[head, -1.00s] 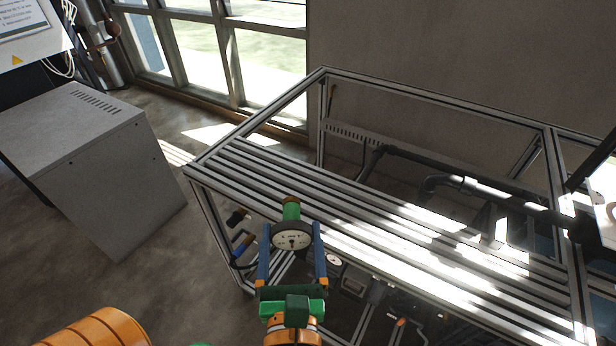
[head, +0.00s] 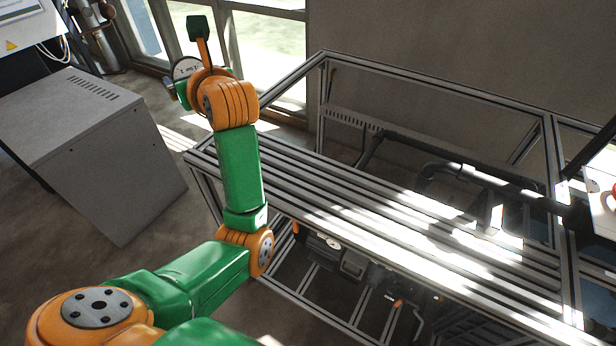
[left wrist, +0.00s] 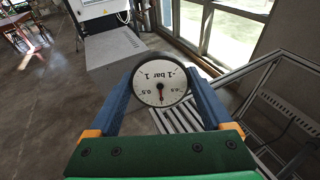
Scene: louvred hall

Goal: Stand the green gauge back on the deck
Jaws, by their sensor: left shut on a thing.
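The gauge has a round white dial with a dark rim and shows best in the left wrist view (left wrist: 160,84), between two blue fingers. My left gripper (left wrist: 163,76) is shut on it. In the head view the gauge (head: 185,68) is raised beyond the far left end of the deck, partly hidden by my orange wrist. The gauge's green body is mostly hidden, and I cannot tell its exact tilt. The deck (head: 365,220) is a row of grey metal slats on a frame, and it appears behind the gauge in the wrist view (left wrist: 180,121). My right gripper is out of view.
The deck's slats look clear. A raised metal frame (head: 430,95) and dark pipes (head: 480,187) lie behind it. A grey cabinet (head: 95,150) stands on the left, with floor between it and the deck. Tall windows (head: 265,55) are at the back.

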